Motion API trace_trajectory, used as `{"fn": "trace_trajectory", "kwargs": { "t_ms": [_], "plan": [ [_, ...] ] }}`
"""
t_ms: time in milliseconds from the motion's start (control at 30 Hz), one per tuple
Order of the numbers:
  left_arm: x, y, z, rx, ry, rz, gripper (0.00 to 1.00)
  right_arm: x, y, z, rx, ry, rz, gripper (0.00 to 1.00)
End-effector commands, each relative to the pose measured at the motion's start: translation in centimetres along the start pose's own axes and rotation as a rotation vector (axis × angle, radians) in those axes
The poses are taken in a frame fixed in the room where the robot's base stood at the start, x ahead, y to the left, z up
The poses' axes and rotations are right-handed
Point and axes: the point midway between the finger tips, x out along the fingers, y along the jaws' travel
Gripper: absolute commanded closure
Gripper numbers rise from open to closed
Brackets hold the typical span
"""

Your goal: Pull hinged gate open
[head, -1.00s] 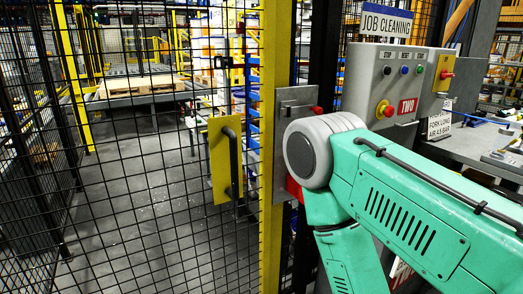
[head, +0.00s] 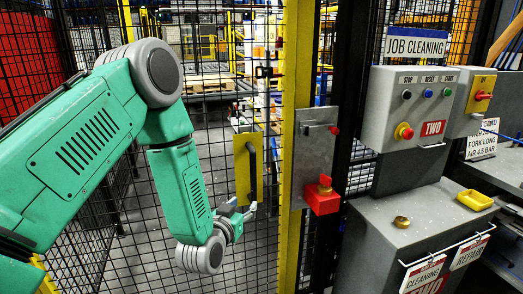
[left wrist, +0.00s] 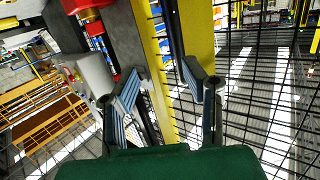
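The mesh gate (head: 216,115) stands in line with the yellow post (head: 291,110) and looks closed. Its black handle (head: 253,170) is upright on a yellow plate (head: 241,165). My left gripper (head: 243,209) is just below the handle and slightly left of its lower end. In the left wrist view my left gripper (left wrist: 162,82) has its fingers spread. The handle (left wrist: 174,45) and yellow plate (left wrist: 197,32) show beyond the fingers, with the handle nearer the right finger. Contact cannot be told. My right gripper is out of view.
A grey latch plate (head: 318,140) with a red latch block (head: 321,198) is right of the post. A grey control box (head: 415,105) stands on a pedestal (head: 385,225) at the right. Beyond the mesh are open floor and a pallet (head: 205,84).

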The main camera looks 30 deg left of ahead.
Motion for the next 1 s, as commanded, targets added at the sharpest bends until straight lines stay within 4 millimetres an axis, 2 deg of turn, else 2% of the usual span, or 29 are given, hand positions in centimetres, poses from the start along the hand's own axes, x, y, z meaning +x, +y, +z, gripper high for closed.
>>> {"fn": "trace_trajectory", "kwargs": {
  "t_ms": [33, 100, 200, 367, 800, 1000],
  "plan": [
    [0.5, -0.8, -2.6, -0.008, 0.062, -0.027, 0.61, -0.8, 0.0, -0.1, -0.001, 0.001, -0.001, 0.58],
    [1.0, -1.4, -4.4, -0.009, 0.117, -0.049, 0.61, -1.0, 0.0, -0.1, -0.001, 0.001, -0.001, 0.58],
    [1.6, -1.6, -5.6, -0.008, 0.151, -0.061, 0.61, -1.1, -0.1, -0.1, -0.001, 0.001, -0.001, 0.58],
    [3.7, -1.3, -6.0, -0.005, 0.153, -0.061, 0.61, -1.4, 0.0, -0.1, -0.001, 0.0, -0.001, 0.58],
    [12.3, -1.9, -7.2, -0.005, 0.151, -0.061, 0.61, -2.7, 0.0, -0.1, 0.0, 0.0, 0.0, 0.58],
    [14.2, -2.1, -7.3, -0.006, 0.148, -0.06, 0.61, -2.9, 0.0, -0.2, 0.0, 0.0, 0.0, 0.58]
  ]
}}
